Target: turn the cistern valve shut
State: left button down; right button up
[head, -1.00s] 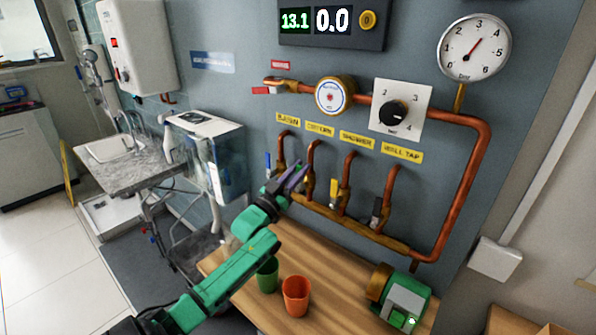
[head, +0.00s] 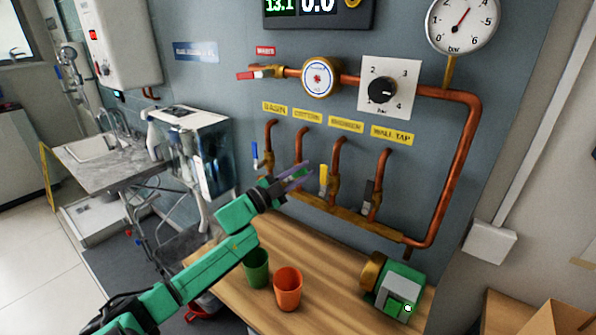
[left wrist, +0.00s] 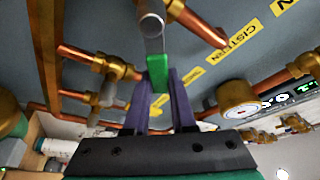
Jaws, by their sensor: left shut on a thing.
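The cistern valve's lever (left wrist: 156,45) is grey with a green end, in the left wrist view. My left gripper (head: 306,172) is at the cistern pipe (head: 301,147) in the head view. In the wrist view, the purple fingers of my left gripper (left wrist: 160,95) are shut on the green end. The lever lies at a slant to the copper pipe (left wrist: 200,28) leading to the yellow CISTERN label (left wrist: 235,42). In the head view the gripper hides the lever and valve body. My right gripper is not in view.
The basin valve's blue lever (head: 255,152) is close on the left, the shower valve's yellow lever (head: 323,179) close on the right. A green cup (head: 257,270), an orange cup (head: 288,290) and a green-and-brass machine (head: 397,290) stand on the wooden bench (head: 335,263) below.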

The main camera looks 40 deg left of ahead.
pick_arm(q)
jog(key=shift+d+f+m+g+b, duration=0.3)
jog(key=shift+f+m+g, duration=0.35)
jog(key=shift+m, duration=0.7)
jog(key=shift+d+f+m+g+b, duration=0.3)
jog(key=shift+f+m, duration=0.6)
jog(key=shift+m, duration=0.5)
jog(key=shift+d+f+m+g+b, duration=0.3)
jog(key=shift+f+m+g, duration=0.35)
jog(key=shift+m, duration=0.7)
jog(key=shift+a+f, duration=0.1)
jog(key=shift+f, duration=0.1)
jog(key=c, duration=0.7)
grip_release()
jog(key=shift+c, duration=0.2)
jog(key=shift+r, duration=0.15)
jog(key=shift+s, duration=0.1)
jog(key=v, duration=1.4)
jog(key=shift+a+f+b, duration=0.2)
jog(key=shift+a+b, duration=0.05)
jog(key=shift+b, duration=0.1)
